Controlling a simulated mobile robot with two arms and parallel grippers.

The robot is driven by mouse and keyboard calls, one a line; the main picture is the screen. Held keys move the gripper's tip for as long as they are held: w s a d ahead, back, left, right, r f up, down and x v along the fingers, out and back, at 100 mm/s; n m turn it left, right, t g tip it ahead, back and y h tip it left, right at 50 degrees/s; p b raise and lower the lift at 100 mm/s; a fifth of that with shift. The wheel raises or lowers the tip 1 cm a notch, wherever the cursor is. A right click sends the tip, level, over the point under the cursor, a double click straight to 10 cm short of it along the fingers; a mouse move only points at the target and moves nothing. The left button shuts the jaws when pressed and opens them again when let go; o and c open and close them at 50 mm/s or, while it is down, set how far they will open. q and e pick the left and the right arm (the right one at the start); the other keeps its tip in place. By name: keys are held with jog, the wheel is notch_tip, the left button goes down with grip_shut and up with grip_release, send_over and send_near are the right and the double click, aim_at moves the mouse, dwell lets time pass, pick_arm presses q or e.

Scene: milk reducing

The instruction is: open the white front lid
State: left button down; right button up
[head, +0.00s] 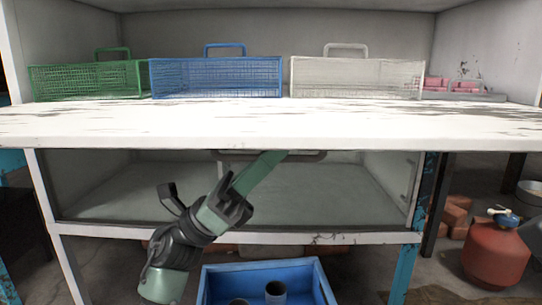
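A white, scuffed slab (200,124) spans the front of the structure. I cannot tell whether it is the white front lid or a fixed shelf top. Just beneath its front edge is a dark horizontal bar (308,156), like a handle, over a recessed compartment (340,195). My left arm (168,285) rises from the lower left, in front of the compartment. Its pale green upper part (262,168) reaches up to the slab's edge, close to the bar. Contact with the bar is unclear. The fingertips cannot be made out. My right gripper is not in view.
Green (90,80), blue (215,78) and white (355,76) wire baskets stand on the slab, with pink items (455,86) at right. A blue crate (262,268) holding dark cylinders is below. A red gas cylinder (495,252) stands at lower right.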

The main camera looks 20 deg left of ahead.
pick_arm(q)
jog(key=shift+d+f, duration=0.2)
jog(key=shift+f, duration=0.25)
jog(key=c, duration=1.5)
grip_release()
jog(key=shift+a+r, duration=0.1)
jog(key=shift+a, duration=0.15)
jog(key=p+v, duration=0.2)
jog(key=v, duration=0.5)
jog(key=shift+a+f, duration=0.2)
jog(key=shift+f, duration=0.1)
